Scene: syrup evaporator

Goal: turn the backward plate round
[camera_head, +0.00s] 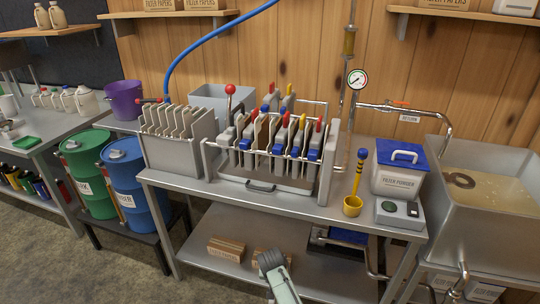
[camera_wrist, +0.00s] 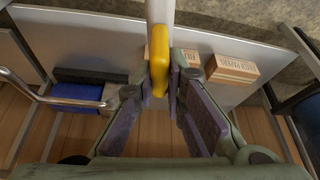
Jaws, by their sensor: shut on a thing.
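In the wrist view, my gripper (camera_wrist: 164,78) is shut on a yellow tip (camera_wrist: 158,50). A pale grey bar (camera_wrist: 160,12), which looks like a plate seen edge-on, runs from the tip out of the frame. My pale green arm (camera_head: 284,288) shows low in front of the table in the head view; the held piece cannot be made out there. The filter press (camera_head: 262,185) stands on the table with several pale plates upright in it, their tips red, blue and yellow. I cannot tell from this view which plate faces backward.
A steel rack (camera_head: 178,157) of more pale plates stands left of the press. The lower shelf holds filter paper boxes (camera_head: 226,249) and a blue-topped pump (camera_head: 340,238).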

